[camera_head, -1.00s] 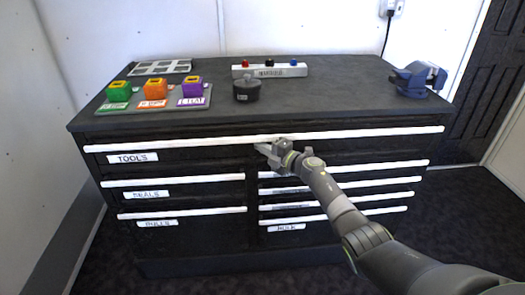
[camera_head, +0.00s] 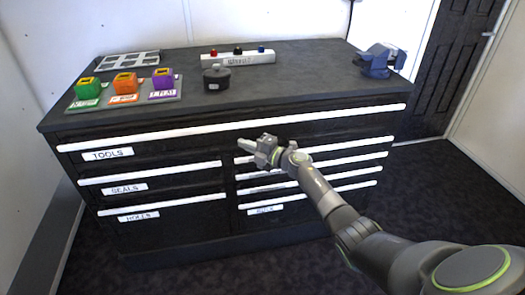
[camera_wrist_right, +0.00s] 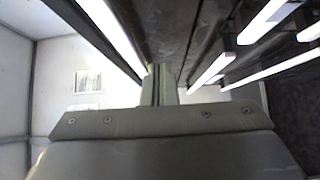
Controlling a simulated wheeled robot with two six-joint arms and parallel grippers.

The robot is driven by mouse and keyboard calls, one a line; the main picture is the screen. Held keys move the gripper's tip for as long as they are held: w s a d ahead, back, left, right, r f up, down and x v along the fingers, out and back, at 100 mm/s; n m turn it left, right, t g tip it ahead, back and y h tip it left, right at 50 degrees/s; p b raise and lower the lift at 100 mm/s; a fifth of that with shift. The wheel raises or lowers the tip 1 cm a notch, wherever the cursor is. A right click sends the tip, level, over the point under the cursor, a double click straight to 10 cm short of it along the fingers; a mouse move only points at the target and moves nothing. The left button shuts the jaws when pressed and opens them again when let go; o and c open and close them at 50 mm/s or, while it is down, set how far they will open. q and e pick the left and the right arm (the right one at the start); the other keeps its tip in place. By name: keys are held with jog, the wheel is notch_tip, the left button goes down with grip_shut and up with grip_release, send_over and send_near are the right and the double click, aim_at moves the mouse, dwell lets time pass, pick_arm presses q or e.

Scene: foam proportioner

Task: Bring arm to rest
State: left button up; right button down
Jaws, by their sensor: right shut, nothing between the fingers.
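My right arm comes in from the lower right of the head view. Its gripper (camera_head: 250,147) is shut and empty, in front of the black drawer cabinet (camera_head: 75,128), near the upper drawers. In the right wrist view the closed fingers (camera_wrist_right: 160,85) stand together at the centre, with nothing between them. White drawer handles run close by above and to the right in that view. My left gripper is not in view.
The drawers look shut. Dark floor (camera_head: 440,190) is free at the right.

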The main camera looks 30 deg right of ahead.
jog(key=v, duration=0.6)
jog(key=s+d+f+m+g+h+p, duration=0.1)
jog(key=s+d+f+m+h, duration=0.15)
jog(key=s+f+m, duration=0.55)
jog(key=s+d+f+m+g+h+p, duration=0.15)
jog(key=s+f+m+h, duration=0.35)
jog(key=f, duration=0.6)
jog(key=s+d+f+m+g+h+p, duration=0.1)
jog(key=s+d+f+m+h+p, duration=0.15)
jog(key=s+f, duration=0.65)
pick_arm(q)
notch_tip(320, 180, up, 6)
jog(key=p, duration=0.2)
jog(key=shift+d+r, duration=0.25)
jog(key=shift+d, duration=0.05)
pick_arm(e)
jog(key=s+a+f+m+g, duration=0.2)
jog(key=s+f, duration=0.3)
jog(key=s, duration=0.8)
jog(key=s+a+f+m+g, duration=0.2)
jog(key=s+f+m+g, duration=0.2)
jog(key=s, duration=0.8)
jog(key=s+a+f+m+g, duration=0.3)
jog(key=s+f, duration=0.4)
jog(key=s, duration=0.6)
jog(key=shift+s+f+g+h, duration=0.3)
jog(key=shift+g, duration=0.45)
jog(key=shift+a, duration=0.1)
